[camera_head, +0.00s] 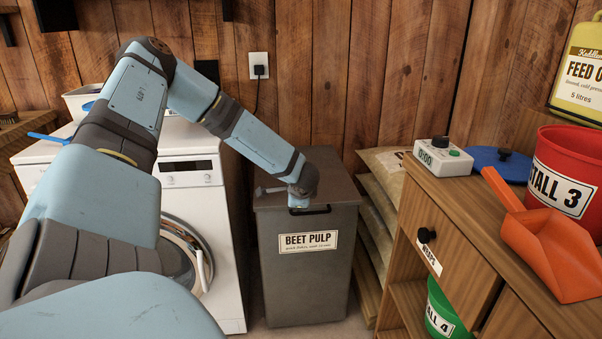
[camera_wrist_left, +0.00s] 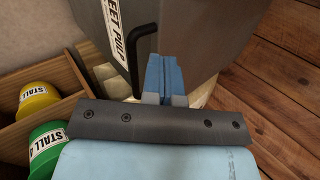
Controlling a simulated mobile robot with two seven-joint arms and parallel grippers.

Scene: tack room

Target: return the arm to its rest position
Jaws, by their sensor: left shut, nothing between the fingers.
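My left arm (camera_head: 130,110) reaches in from the left, bent high over the washing machine and down to the grey BEET PULP bin (camera_head: 305,285). My left gripper (camera_head: 299,203) is in front of the bin near its dark handle (camera_head: 310,210). In the left wrist view my left gripper (camera_wrist_left: 162,65) has its blue fingers shut together with nothing between them, close beside the bin's bent dark handle (camera_wrist_left: 135,55). I cannot tell whether they touch the handle. The bin's lid (camera_head: 340,185) looks closed. My right gripper is not in view.
A white washing machine (camera_head: 232,265) with its round door stands left of the bin. Feed sacks (camera_head: 383,165) lie behind it to the right. A wooden cabinet (camera_head: 450,225) holds a timer (camera_head: 437,157), an orange scoop (camera_head: 550,250) and a red STALL 3 bucket (camera_head: 580,140).

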